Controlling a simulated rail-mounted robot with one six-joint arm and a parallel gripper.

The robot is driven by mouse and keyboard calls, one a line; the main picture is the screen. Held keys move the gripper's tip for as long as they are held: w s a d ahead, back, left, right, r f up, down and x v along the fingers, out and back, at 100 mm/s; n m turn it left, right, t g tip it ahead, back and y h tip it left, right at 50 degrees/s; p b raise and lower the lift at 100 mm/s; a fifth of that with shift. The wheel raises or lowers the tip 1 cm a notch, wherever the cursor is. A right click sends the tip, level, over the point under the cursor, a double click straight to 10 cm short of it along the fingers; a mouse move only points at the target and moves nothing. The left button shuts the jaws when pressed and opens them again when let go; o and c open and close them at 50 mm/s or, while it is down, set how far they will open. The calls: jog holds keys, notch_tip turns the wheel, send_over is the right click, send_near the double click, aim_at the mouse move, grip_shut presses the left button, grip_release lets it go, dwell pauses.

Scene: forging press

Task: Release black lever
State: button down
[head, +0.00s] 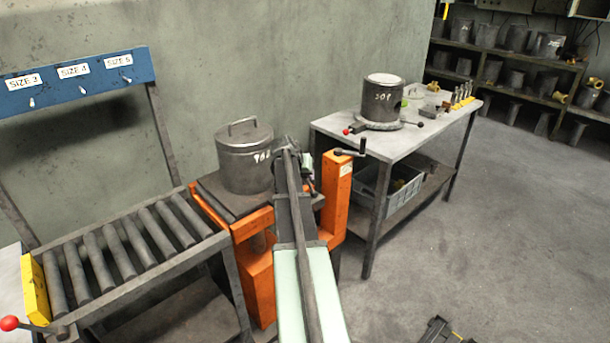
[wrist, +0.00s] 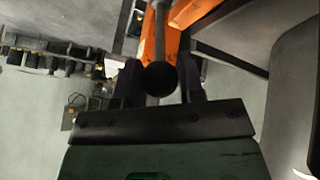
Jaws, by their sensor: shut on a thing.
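The black lever shows in the wrist view as a round black knob (wrist: 160,78) on a thin grey rod, which runs up toward an orange frame. My gripper (wrist: 160,84) is shut on the lever, with one dark finger on each side of the knob. In the head view my arm reaches to the orange press stand (head: 258,275), and the arm hides the grip on the lever there.
A lidded metal pot (head: 244,157) stands on the press, left of my arm. A small crank (head: 350,150) tops the right orange post. A roller rack (head: 125,245) is at left. A table (head: 395,143) with another pot (head: 383,100) is at right.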

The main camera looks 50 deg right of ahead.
jog(key=c, duration=0.8)
grip_release()
jog(key=shift+o, duration=0.2)
jog(key=p+v, duration=0.9)
jog(key=v, duration=0.2)
jog(key=s+a+f+n+y, duration=0.1)
jog(key=a+n, duration=0.5)
jog(key=a, duration=2)
jog(key=s+a+f+n+y, duration=0.2)
jog(key=s+a+n+y, duration=0.2)
jog(key=a, duration=2.2)
jog(key=n+y, duration=0.2)
jog(key=n, duration=0.1)
jog(key=shift+s, duration=0.2)
